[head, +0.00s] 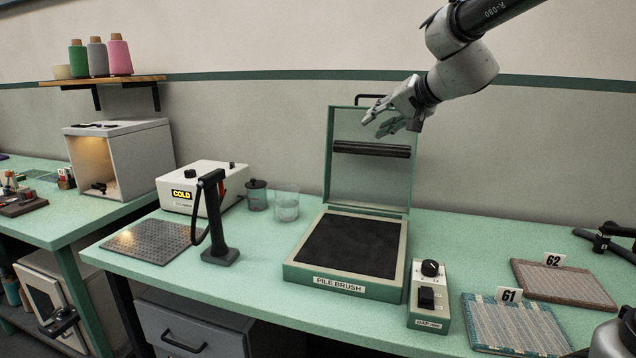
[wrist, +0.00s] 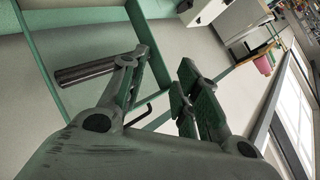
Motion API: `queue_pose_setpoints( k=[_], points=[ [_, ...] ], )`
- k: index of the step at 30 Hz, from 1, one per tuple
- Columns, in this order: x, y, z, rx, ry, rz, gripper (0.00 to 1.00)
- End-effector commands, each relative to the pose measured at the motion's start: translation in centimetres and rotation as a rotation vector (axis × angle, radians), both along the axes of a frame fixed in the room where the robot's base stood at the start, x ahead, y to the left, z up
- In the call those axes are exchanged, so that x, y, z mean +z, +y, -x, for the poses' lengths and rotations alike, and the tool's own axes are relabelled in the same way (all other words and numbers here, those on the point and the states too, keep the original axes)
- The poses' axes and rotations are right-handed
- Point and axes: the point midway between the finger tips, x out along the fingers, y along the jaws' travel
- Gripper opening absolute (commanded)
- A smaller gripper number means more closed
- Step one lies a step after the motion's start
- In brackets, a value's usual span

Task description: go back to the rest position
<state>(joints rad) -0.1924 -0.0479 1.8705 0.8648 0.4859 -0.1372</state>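My gripper (head: 378,117) hangs in the air in the head view, in front of the raised lid (head: 370,180) of the pile brush box (head: 345,288). In the wrist view my gripper (wrist: 166,78) shows its two fingers apart with nothing between them. The lid's green frame and dark roller (wrist: 85,73) show behind the fingers there. The arm reaches in from the upper right. The gripper appears clear of the lid, though the exact gap is hard to tell.
A control box with a knob (head: 430,290) and tufted samples 61 (head: 515,325) and 62 (head: 563,281) lie right of the box. A black stand (head: 220,252), glass jar (head: 286,205) and white COLD unit (head: 200,187) stand left. The air above the bench is mostly free.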

Motion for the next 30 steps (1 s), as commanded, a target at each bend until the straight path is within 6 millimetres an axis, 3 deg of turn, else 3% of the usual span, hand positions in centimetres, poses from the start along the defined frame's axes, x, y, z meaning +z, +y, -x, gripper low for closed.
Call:
queue_pose_setpoints(
  k=[1, 6, 12, 15, 19, 24, 30],
  points=[
    [-1.9, -1.5, 3.4, 0.044, 0.058, 0.07, 0.32],
    [-8.0, -7.9, 14.8, 0.165, 0.273, 0.328, 0.32],
    [-12.9, -16.8, 27.9, 0.221, 0.474, 0.627, 0.32],
    [-14.2, -20.2, 32.4, 0.203, 0.486, 0.731, 0.32],
    [-13.9, -21.1, 34.5, 0.153, 0.437, 0.736, 0.32],
    [-12.7, -21.5, 34.9, 0.113, 0.393, 0.731, 0.32],
    [-12.7, -21.6, 34.8, 0.11, 0.395, 0.729, 0.32]
  ],
)
